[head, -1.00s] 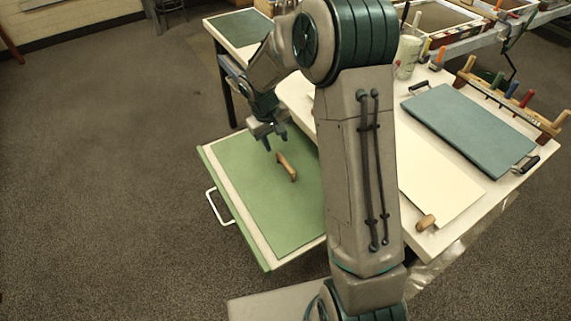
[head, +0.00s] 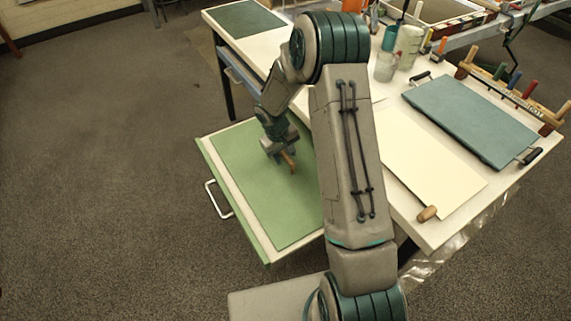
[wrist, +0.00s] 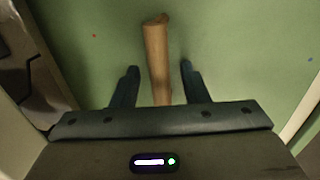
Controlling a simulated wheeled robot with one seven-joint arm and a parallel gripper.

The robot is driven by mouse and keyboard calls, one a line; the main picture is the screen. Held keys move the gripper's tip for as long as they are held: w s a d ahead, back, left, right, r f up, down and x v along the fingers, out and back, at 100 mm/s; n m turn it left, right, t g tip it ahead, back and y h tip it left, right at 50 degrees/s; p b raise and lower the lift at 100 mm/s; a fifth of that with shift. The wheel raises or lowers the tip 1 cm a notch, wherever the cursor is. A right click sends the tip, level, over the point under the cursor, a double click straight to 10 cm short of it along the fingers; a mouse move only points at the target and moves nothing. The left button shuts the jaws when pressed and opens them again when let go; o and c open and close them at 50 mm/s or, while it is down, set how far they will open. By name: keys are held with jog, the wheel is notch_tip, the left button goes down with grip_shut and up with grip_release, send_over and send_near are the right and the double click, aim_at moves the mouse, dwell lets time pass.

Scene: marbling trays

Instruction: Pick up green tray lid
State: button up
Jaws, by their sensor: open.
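The green tray lid (head: 262,205) is a flat green panel lying in the pulled-out drawer at the left of the table. A wooden handle (head: 293,163) stands out from its surface. In the wrist view the handle (wrist: 157,58) runs up the middle, with green lid surface (wrist: 232,62) around it. My gripper (head: 281,160) is at the handle, pointing down. In the wrist view my gripper (wrist: 158,72) is open, one finger on each side of the handle, with a visible gap on both sides. The near end of the handle is hidden by the gripper body.
The drawer (head: 269,253) has a pale rim and a white pull (head: 218,200). The table holds a cream sheet (head: 425,168), a blue-grey board (head: 470,118) with dark handles, a wooden rack (head: 505,92) and jars (head: 386,66). Open carpet lies left.

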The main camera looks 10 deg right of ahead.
jog(key=shift+f, duration=0.25)
grip_shut()
jog(key=shift+r, duration=0.2)
